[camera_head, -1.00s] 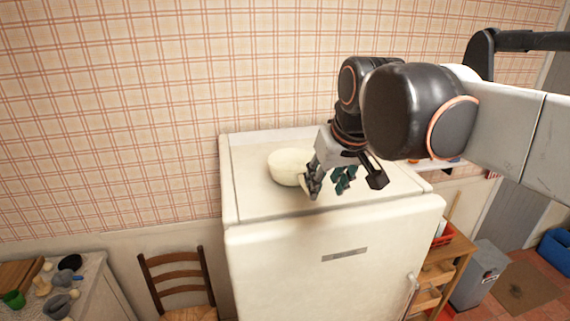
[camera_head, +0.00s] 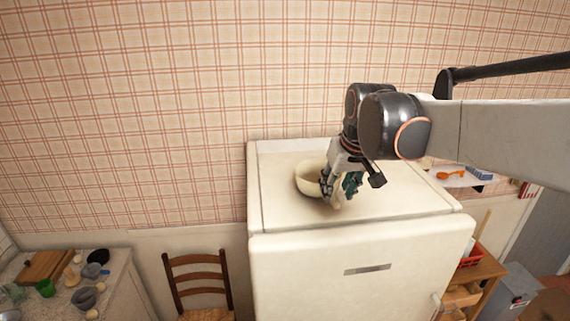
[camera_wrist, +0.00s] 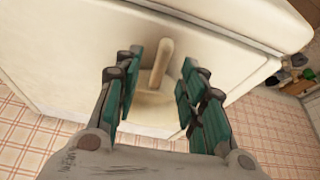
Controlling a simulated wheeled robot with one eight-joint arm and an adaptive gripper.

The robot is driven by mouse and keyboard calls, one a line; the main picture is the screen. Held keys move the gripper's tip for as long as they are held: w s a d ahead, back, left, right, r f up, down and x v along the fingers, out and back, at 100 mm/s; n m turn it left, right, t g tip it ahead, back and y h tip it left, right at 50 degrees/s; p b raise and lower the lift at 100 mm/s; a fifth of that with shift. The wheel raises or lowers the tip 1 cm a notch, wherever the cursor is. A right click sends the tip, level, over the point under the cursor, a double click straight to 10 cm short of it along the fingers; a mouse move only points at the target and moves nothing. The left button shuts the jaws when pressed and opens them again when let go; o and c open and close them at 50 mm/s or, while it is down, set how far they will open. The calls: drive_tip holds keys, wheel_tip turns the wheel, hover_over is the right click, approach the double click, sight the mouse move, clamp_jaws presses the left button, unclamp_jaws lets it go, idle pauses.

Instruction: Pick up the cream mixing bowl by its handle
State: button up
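The cream mixing bowl (camera_head: 306,181) sits on top of the white fridge, left of my gripper (camera_head: 342,190), which partly covers it. In the wrist view its pale handle (camera_wrist: 162,62) points between my fingers, and part of the bowl's body (camera_wrist: 152,106) shows below it. My gripper (camera_wrist: 160,74) is open, with green-padded fingers on both sides of the handle. Gaps show between the handle and the pads. The far side of the bowl and its contact with the fridge top are hard to make out.
The fridge top (camera_head: 400,205) is otherwise clear around the bowl. A plaid wall (camera_head: 180,110) stands behind it. A wooden chair (camera_head: 198,280) and a cluttered counter (camera_head: 122,290) are at left. A shelf with an orange item (camera_head: 450,174) lies at right.

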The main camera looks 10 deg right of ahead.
sight(332, 198)
drive_tip(key=shift+p+x, duration=0.7)
drive_tip(key=shift+x, duration=1.95)
clamp_jaws()
